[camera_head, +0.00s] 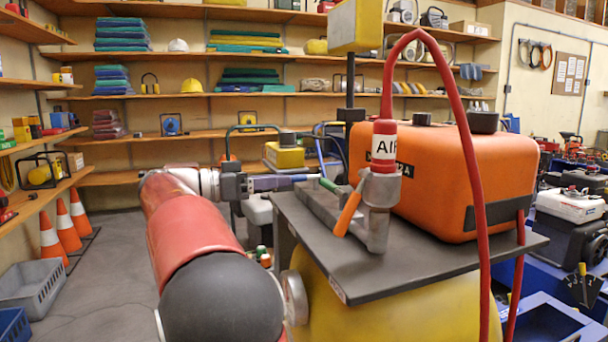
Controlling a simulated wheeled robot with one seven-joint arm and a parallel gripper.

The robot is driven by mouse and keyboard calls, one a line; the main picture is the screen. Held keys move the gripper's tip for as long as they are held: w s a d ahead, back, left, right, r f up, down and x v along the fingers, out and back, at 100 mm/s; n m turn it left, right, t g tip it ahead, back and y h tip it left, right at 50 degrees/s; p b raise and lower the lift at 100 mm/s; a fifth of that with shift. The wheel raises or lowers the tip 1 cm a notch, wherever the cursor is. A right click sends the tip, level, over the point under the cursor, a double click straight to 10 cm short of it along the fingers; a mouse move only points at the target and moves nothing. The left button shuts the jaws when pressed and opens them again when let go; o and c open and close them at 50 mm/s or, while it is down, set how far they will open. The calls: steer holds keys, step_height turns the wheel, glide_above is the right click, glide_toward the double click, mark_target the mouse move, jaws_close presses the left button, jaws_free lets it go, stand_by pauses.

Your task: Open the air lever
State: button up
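The air lever (347,211) is an orange handle on a grey metal valve (379,203). It slants down and to the left from the valve body. A red hose fitting with a white label reading "AIR" (384,150) stands upright on top of the valve. My gripper (334,183) reaches in from the left, roughly level, with its tips just left of the valve and close to the lever's upper end. I cannot tell whether it touches the lever. The fingers are small and seen from the side, so their opening is unclear.
The valve stands at the front of a dark grey plate (420,262) above a yellow tank (375,310). An orange machine (450,180) sits right behind it. A red hose (470,150) arches over and hangs down at the right. Open floor (110,270) lies to the left.

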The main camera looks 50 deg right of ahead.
mark_target(300, 178)
steer(key=x, duration=0.5)
steer(key=shift+s+d, duration=0.2)
steer(key=shift+d, duration=0.05)
jaws_close()
